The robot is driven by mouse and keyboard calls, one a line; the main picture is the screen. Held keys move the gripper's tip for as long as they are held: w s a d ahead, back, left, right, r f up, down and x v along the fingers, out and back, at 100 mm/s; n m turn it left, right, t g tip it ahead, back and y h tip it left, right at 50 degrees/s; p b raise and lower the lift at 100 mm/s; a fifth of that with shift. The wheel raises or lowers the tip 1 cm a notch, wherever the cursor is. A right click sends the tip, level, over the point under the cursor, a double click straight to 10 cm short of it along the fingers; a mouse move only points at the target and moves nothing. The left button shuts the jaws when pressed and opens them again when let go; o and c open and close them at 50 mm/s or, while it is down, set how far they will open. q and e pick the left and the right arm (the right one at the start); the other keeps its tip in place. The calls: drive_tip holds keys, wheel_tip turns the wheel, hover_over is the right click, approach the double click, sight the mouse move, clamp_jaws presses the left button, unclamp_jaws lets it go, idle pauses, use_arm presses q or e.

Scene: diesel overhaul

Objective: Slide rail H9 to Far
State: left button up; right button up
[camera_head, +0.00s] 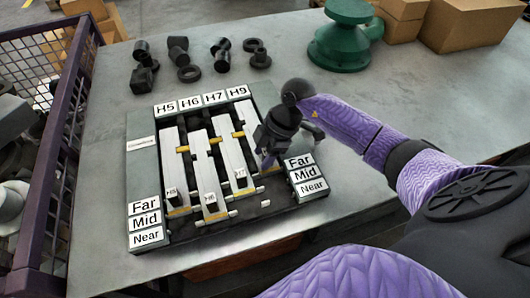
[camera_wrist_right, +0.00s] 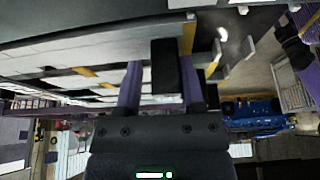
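The dark board (camera_head: 145,175) lies on the metal table with white rails under the labels H5, H6, H7 and H9. Rail H9 (camera_head: 246,118) is the rightmost; its far end is close below the H9 label (camera_head: 238,91). Its near end is hidden behind my right gripper (camera_head: 267,160), which points down there. In the right wrist view a black upright block (camera_wrist_right: 165,68) stands between the two purple fingers of my right gripper (camera_wrist_right: 160,85). A pale gap shows between the left finger and the block, so the fingers look open around it. My left gripper is not in view.
Far/Mid/Near labels (camera_head: 306,174) stand at the board's right and left edges. Rails H5 (camera_head: 175,155), H6 (camera_head: 202,155) and H7 (camera_head: 229,145) lie alongside. Several black parts (camera_head: 189,73) and a green part (camera_head: 340,45) stand behind. A purple crate (camera_head: 50,150) is at left.

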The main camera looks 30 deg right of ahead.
drive_tip(key=shift+o, duration=1)
drive_tip(key=shift+f, duration=0.1)
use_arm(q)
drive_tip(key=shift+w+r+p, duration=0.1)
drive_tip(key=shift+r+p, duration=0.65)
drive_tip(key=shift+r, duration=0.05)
use_arm(e)
drive_tip(key=v, duration=1)
